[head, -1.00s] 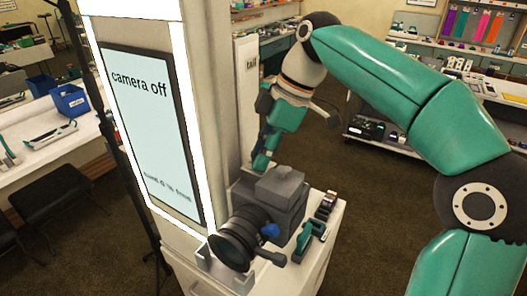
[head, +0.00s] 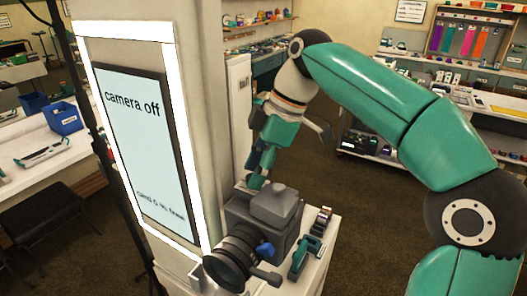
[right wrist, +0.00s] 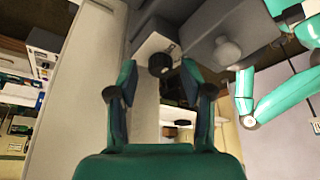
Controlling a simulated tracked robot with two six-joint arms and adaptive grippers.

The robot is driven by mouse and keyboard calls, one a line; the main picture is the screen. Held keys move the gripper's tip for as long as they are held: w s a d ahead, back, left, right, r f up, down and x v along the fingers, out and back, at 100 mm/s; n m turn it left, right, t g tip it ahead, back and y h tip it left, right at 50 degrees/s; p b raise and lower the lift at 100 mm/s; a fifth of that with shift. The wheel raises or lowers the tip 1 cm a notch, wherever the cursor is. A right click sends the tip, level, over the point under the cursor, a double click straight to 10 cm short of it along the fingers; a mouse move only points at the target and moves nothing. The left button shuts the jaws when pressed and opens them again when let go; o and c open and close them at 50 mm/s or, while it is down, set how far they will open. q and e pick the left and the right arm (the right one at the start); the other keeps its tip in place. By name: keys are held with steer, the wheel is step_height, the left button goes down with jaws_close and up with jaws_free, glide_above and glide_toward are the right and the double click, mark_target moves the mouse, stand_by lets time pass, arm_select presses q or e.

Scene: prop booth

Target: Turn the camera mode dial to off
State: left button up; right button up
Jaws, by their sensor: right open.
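The dark grey camera (head: 262,220) stands on a white stand, its large black lens toward the front left. A tall screen (head: 145,150) on the post beside it reads "camera off". My right gripper (head: 256,178) is open behind the camera, close to its back; it holds nothing that I can see. In the right wrist view a small dark round knob (right wrist: 160,65), which looks like the mode dial, lies between the line of the two open fingertips. I cannot tell whether they touch it. The dial is hidden in the head view. My left gripper is not in view.
The lit white post (head: 190,130) rises close left of the camera. A blue knob (head: 265,250) and a handle stick out at the camera's side. A small teal item (head: 305,255) lies on the stand (head: 325,240).

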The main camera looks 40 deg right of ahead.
steer(key=v, duration=0.7)
steer(key=shift+d+r, duration=0.1)
stand_by(0.6)
